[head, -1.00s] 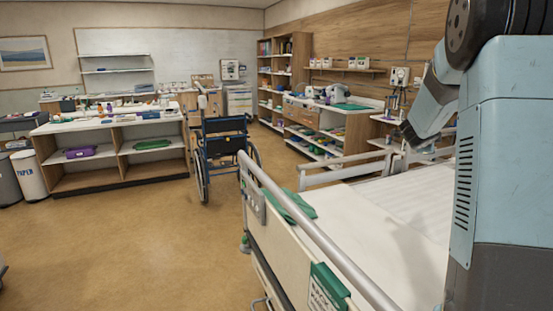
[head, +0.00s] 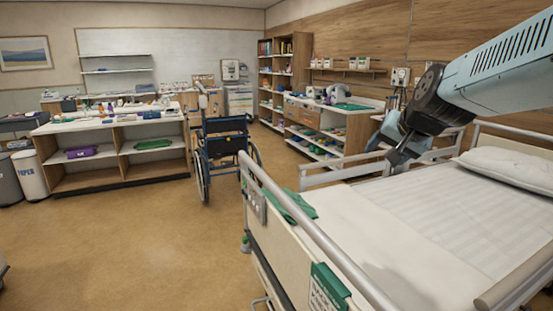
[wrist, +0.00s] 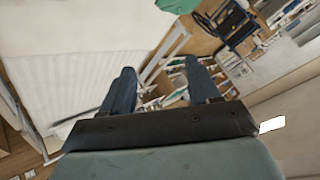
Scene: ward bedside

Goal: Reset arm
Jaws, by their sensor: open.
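My gripper (wrist: 158,90) shows in the wrist view with its two dark fingers spread apart and nothing between them. In the head view my gripper (head: 394,160) is at the end of my arm, which reaches in from the right over the bed (head: 380,220). It points down and to the left, above the far side of the bed. Its fingertips are small and dark there.
A raised bed rail (head: 310,235) runs along the near side of the bed. A green cloth (head: 300,207) lies by this rail. A wheelchair (head: 225,150) stands left of the bed. A shelved counter (head: 115,150) is farther left. Open floor (head: 130,240) lies in front.

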